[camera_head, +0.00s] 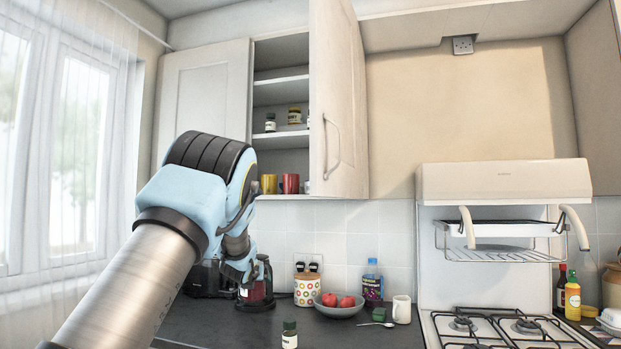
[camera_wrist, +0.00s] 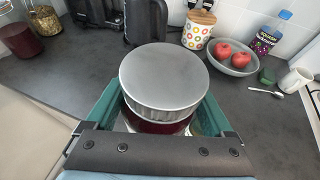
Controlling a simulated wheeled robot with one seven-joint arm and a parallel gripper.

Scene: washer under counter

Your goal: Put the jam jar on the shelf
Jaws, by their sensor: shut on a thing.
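The jam jar (camera_wrist: 162,85) has a wide grey lid and dark red contents. It fills the space between the green fingers of my gripper (camera_wrist: 150,125) in the wrist view, and the gripper is shut on it. In the head view my gripper (camera_head: 248,283) is low over the counter, with dark red jar contents (camera_head: 256,291) beside it. I cannot tell whether the jar touches the counter. The open wall cabinet has several shelves; the middle shelf (camera_head: 272,139) holds small jars, and mugs stand below it.
The cabinet door (camera_head: 340,100) stands open to the right of the shelves. The hob is at right.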

